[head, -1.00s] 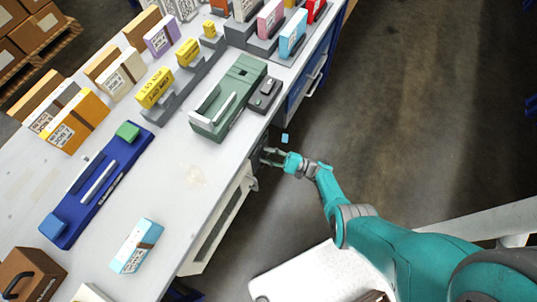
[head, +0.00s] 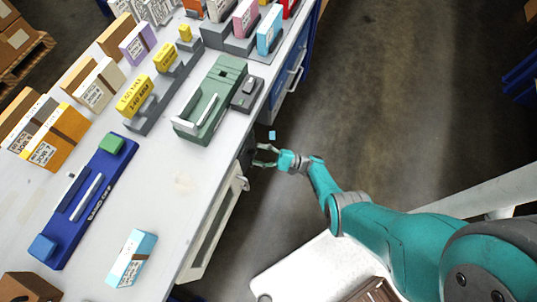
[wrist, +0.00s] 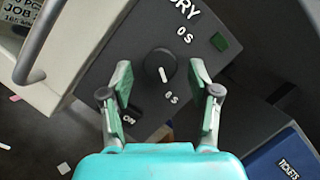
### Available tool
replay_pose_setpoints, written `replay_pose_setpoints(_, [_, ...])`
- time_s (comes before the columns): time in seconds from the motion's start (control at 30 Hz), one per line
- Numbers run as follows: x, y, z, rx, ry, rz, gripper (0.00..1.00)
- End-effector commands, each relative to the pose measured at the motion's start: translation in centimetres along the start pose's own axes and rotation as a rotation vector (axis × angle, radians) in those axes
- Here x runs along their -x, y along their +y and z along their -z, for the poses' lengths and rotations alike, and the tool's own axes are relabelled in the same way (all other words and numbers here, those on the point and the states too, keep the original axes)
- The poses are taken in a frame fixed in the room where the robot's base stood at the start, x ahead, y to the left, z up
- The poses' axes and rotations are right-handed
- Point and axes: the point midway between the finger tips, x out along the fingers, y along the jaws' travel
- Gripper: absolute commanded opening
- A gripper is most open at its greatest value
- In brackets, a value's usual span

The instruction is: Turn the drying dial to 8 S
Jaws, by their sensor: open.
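The drying dial (wrist: 160,64) is a round dark knob on a dark grey panel (wrist: 108,62) marked "DRY", in the wrist view. "0 S" is printed above right of it and a label that looks like "8 S" below it. The dial's white pointer line aims down, slightly right, roughly toward the lower label. My gripper (wrist: 160,72) is open, with one fingertip on each side of the dial; I cannot tell whether they touch it. In the head view my gripper (head: 264,156) is at the bench's front side, where the dial is hidden.
An "ON" switch (wrist: 130,115) lies beside the left finger, and a green square (wrist: 219,42) sits at the panel's upper right. A metal handle (wrist: 40,40) is at the left. A blue "TICKETS" box (wrist: 285,160) is at lower right. Open floor (head: 370,90) lies right of the bench.

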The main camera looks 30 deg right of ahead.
Motion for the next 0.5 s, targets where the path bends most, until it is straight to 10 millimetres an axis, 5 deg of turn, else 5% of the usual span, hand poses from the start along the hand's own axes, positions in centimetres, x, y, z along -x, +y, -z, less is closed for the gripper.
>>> replay_pose_setpoints(0.2, [4.0,-0.2,0.1,0.000,0.003,0.005,0.61])
replay_pose_setpoints(0.5, [5.5,-0.1,0.1,0.000,0.003,0.000,0.61])
